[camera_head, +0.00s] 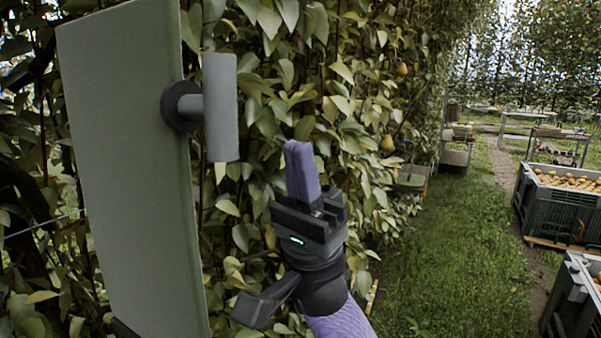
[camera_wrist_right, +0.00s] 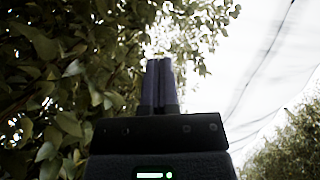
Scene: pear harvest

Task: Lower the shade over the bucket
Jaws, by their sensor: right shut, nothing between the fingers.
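The shade is a flat grey-green panel (camera_head: 120,150) standing raised and nearly upright at the left of the head view. A grey cylindrical handle (camera_head: 221,108) sticks out from its right edge on a dark round mount. My right gripper (camera_head: 301,150) is shut and empty, with its purple fingers pointing up, to the right of and a little below the handle, apart from it. In the right wrist view the shut fingers (camera_wrist_right: 159,82) point up towards leaves and sky. No bucket can be made out. My left gripper is not in view.
A dense leafy pear hedge (camera_head: 340,90) stands close behind the panel and my right gripper. Grass (camera_head: 460,270) lies open to the right. Dark crates, one full of pears (camera_head: 560,205), stand at the right edge. Carts or tables (camera_head: 555,140) stand farther back.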

